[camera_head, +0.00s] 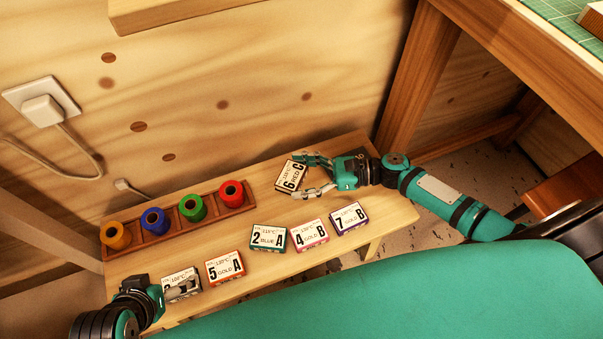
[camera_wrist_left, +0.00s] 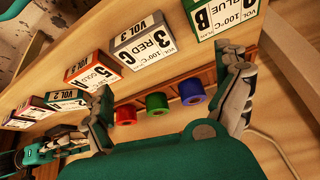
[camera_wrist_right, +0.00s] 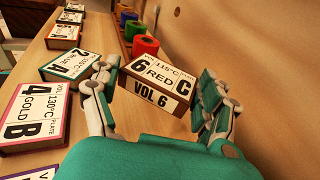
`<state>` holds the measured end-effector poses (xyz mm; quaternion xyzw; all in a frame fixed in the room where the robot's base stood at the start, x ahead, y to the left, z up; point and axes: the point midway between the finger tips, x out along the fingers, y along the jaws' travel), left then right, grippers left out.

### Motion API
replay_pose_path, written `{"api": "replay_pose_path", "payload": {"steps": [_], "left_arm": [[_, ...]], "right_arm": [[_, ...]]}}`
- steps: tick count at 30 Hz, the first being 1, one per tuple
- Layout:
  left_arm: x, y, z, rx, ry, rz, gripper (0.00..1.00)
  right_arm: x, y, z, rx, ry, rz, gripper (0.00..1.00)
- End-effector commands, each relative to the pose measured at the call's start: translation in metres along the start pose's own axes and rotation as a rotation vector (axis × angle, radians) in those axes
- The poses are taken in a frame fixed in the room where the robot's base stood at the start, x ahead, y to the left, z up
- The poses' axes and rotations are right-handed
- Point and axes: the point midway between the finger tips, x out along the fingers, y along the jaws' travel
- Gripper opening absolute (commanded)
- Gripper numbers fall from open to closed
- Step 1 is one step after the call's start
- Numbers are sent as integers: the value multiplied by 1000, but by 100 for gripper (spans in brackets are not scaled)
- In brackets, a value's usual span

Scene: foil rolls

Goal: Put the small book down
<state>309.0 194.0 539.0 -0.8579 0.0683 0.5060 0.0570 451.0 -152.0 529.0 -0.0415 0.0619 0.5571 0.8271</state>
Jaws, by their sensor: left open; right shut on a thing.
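The small book marked 6 RED C (camera_head: 290,177) is in my right gripper (camera_head: 309,175), over the back right of the low wooden bench (camera_head: 387,210). In the right wrist view the book (camera_wrist_right: 152,90) sits between the two fingers, label up and its VOL 6 spine facing the camera. I cannot tell whether its underside touches the bench. My left gripper (camera_head: 155,298) is at the bench's front left, partly covering the book marked 3 (camera_head: 183,284). In the left wrist view its fingers are apart with nothing between them.
Books marked 5 (camera_head: 225,267), 2 (camera_head: 268,238), 4 (camera_head: 309,234) and 7 (camera_head: 349,218) lie along the front. A green-edged book (camera_wrist_left: 222,14) shows in the left wrist view. A wooden rack (camera_head: 180,228) with coloured rolls stands behind, near the wall. Bare bench surrounds the held book.

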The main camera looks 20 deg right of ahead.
Motion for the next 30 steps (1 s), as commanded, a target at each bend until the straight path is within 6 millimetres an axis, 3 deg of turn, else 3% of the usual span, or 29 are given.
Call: {"api": "replay_pose_path", "payload": {"steps": [16,30], "left_arm": [[4,8,-66,8,319,17,100],[-11,17,-120,11,608,35,100]], "right_arm": [[2,0,-14,-1,0,0,45],[4,0,-26,-1,0,0,45]]}}
